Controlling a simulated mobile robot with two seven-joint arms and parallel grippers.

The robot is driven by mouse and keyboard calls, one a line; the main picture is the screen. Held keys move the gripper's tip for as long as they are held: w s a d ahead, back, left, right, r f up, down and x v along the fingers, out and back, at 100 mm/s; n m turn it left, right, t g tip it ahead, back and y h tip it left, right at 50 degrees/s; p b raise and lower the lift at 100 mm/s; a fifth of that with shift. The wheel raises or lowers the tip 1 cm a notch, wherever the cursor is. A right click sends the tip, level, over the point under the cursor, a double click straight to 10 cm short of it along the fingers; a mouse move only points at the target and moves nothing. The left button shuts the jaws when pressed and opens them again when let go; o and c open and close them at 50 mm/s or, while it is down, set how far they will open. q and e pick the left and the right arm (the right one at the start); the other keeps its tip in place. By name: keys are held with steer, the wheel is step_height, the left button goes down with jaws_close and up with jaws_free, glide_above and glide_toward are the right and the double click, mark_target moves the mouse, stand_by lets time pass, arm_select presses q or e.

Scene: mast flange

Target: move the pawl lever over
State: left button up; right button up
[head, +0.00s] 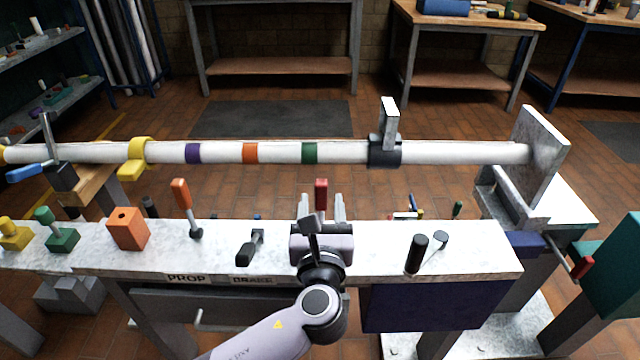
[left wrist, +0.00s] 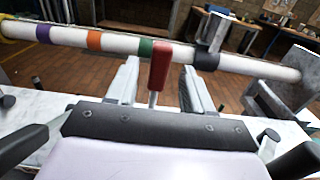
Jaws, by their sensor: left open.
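A lever with a red handle (head: 321,190) stands upright on the pale bench top; its label, if any, is hidden by my arm. My left gripper (head: 323,202) is open, low over the bench and reaching away from me. In the left wrist view the red handle (left wrist: 160,65) rises between the two fingers, with a gap on each side. An orange-handled lever (head: 181,195) stands above the PROP label. A black-handled lever (head: 250,248) lies low above the BRAKE label. My right gripper is out of view.
A long white mast (head: 430,153) with coloured bands runs across behind the bench (head: 385,262) to a square flange plate (head: 541,155). A black-handled crank (head: 417,253) stands on the right. An orange block (head: 128,229) sits on the left.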

mark_target(321, 198)
arm_select(q)
steer(key=shift+w+b, duration=0.5)
steer(key=shift+w, duration=2.45)
jaws_close()
